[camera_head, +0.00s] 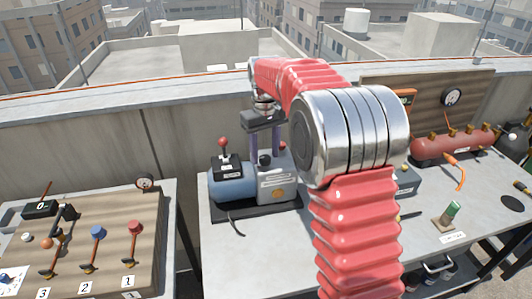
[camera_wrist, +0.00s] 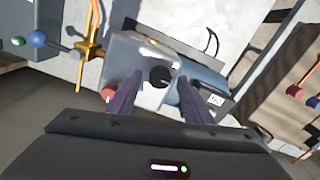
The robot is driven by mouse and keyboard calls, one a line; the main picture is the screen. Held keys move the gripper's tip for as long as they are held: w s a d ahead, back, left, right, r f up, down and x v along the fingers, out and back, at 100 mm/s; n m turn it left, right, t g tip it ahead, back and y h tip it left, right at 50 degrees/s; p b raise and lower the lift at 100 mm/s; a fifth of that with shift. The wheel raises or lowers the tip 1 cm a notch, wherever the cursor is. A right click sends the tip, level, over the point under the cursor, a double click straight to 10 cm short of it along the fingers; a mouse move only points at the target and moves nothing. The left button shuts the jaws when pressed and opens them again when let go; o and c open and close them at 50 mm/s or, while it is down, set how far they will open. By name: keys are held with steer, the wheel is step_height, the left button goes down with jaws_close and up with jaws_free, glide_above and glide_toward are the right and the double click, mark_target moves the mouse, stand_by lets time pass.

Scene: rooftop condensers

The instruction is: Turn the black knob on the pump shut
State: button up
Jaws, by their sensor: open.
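The pump (camera_head: 275,187) stands on the middle table, with a grey housing and a blue rounded body (camera_head: 232,187). My gripper (camera_head: 265,158) points down over the grey housing, its two dark fingers apart. In the wrist view, the black knob (camera_wrist: 160,77) sits on top of the grey housing (camera_wrist: 150,52). It appears between the fingertips of my open gripper (camera_wrist: 160,81). I cannot tell whether the fingers touch it or how high they are above it.
A red knob (camera_wrist: 108,91) is close to one finger. A black box with a red-topped lever (camera_head: 223,144) stands on the blue body. A numbered valve panel (camera_head: 105,240) is at left. A red tank (camera_head: 455,143) is at right. A parapet (camera_head: 120,145) runs behind.

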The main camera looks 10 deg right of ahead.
steer(key=shift+f, duration=0.25)
steer(key=shift+c, duration=0.5)
steer(key=shift+d, duration=0.1)
steer(key=c, duration=1)
